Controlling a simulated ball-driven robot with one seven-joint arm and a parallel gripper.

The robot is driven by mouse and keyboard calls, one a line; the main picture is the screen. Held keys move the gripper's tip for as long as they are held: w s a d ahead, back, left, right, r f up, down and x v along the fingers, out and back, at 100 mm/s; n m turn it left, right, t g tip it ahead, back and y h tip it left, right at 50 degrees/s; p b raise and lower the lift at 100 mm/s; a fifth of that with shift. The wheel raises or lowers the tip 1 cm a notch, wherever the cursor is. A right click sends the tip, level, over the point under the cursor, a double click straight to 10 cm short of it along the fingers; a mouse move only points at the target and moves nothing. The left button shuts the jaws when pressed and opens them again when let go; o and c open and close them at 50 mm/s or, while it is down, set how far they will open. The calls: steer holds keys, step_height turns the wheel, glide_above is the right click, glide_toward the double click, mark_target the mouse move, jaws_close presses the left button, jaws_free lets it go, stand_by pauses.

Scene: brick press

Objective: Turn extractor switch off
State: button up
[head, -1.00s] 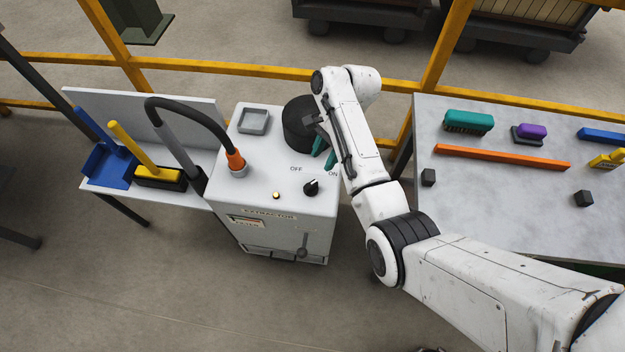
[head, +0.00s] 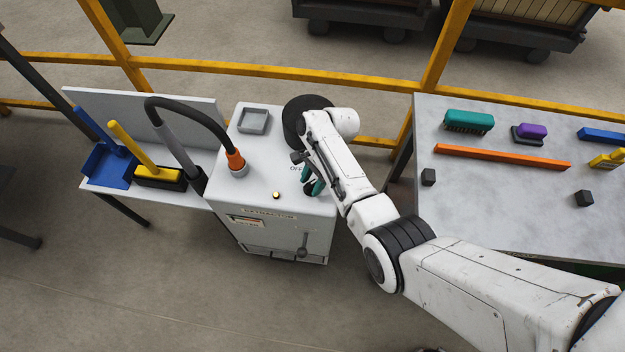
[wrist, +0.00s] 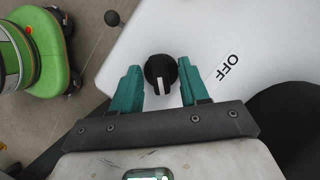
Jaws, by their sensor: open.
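The extractor (head: 285,215) is a white cabinet with a grey hose; its small round lamp (head: 276,195) glows warm. The switch, a round black knob (wrist: 160,72) with a white mark, is on its top. In the wrist view the mark points down toward my gripper's palm, not at the OFF label (wrist: 228,67) on the right. My gripper (wrist: 158,68) is open, its teal fingers either side of the knob; I cannot tell whether they touch it. In the head view my gripper (head: 309,180) hides most of the knob and the ON label.
A grey table (head: 480,215) with brushes, an orange bar and black cubes stands on the right. A side shelf (head: 200,110) with a blue dustpan and yellow brush is on the left. A yellow rail (head: 230,68) runs behind. A green round machine (wrist: 35,50) shows in the wrist view.

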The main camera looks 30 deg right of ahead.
jaws_close()
steer(key=shift+n, duration=0.3)
stand_by(0.3)
steer(key=n+b, duration=0.1)
steer(key=n+g+b, duration=0.1)
steer(key=n, duration=0.1)
steer(key=shift+w+f+n+h, duration=0.1)
steer(key=shift+f+n+h, duration=0.05)
steer(key=shift+n+h, duration=0.15)
steer(key=n+g+b, duration=0.1)
steer(key=n, duration=0.1)
steer(key=n+h, duration=0.1)
steer(key=n, duration=0.1)
steer(key=shift+w+a+n+g+b, duration=0.1)
steer(key=shift+n+g+b, duration=0.2)
steer(key=shift+g+b, duration=0.1)
steer(key=n+h, duration=0.1)
steer(key=n, duration=0.1)
steer(key=n+b, duration=0.1)
steer(key=n, duration=0.1)
steer(key=shift+a+n+g+h, duration=0.1)
steer(key=shift+n+g+h, duration=0.2)
steer(key=shift+h, duration=0.1)
steer(key=shift+a+n+h, duration=0.1)
steer(key=shift+n+h, duration=0.7)
steer(key=shift+n, duration=1.4)
